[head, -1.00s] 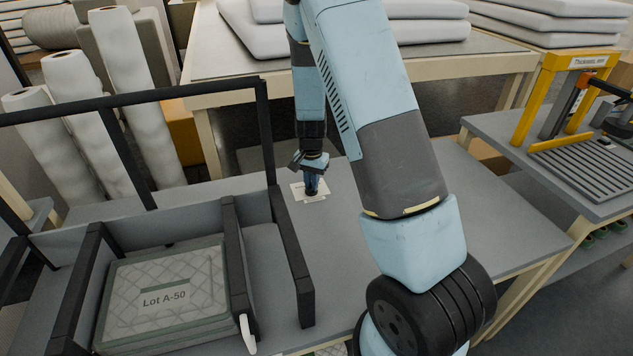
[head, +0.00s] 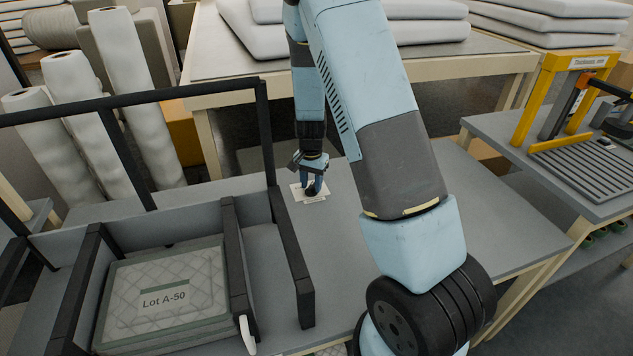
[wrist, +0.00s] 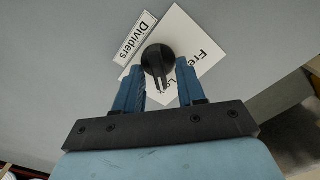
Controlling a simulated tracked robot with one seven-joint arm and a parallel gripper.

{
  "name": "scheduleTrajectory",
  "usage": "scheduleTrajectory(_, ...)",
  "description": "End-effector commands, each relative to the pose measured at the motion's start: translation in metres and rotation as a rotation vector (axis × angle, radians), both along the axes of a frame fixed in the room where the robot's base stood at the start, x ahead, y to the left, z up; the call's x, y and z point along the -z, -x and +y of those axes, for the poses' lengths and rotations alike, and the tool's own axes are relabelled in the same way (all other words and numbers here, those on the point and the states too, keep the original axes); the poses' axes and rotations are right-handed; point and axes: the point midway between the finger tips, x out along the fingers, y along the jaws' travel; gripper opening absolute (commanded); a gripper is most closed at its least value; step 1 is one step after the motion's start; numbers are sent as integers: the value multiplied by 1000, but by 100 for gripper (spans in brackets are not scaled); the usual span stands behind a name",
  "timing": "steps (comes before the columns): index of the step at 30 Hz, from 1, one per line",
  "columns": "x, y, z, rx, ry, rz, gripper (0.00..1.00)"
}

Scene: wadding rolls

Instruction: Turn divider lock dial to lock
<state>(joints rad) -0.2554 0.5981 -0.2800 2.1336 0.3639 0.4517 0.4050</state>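The black divider lock dial (wrist: 157,60) sits on a white card (wrist: 187,38) with partly hidden lettering that appears to read "Free" and "Lock". A small "Dividers" label (wrist: 135,39) lies beside it. The dial's raised ridge points down the wrist picture, toward the gripper's base. My gripper (wrist: 159,68) has its two blue fingers apart, one on each side of the dial's lower part. I cannot tell whether either finger touches it. In the head view my gripper (head: 313,185) is low over the white card (head: 298,191) on the grey table, and mostly hides the dial.
A black-framed rack (head: 292,265) with dividers stands left of the card and holds a quilted pad marked "Lot A-50" (head: 200,283). White rolls (head: 135,95) stand behind it. A yellow-framed gauge (head: 540,100) is on the right table. The grey tabletop right of the card is clear.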

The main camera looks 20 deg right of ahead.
Motion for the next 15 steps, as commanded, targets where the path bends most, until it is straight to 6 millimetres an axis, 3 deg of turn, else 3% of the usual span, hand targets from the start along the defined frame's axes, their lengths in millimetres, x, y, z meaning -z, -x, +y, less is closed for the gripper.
scheduleTrajectory(8,-13,0,1,-2,-1,-2,39)
scheduleTrajectory(15,-55,0,1,-2,-1,-2,39)
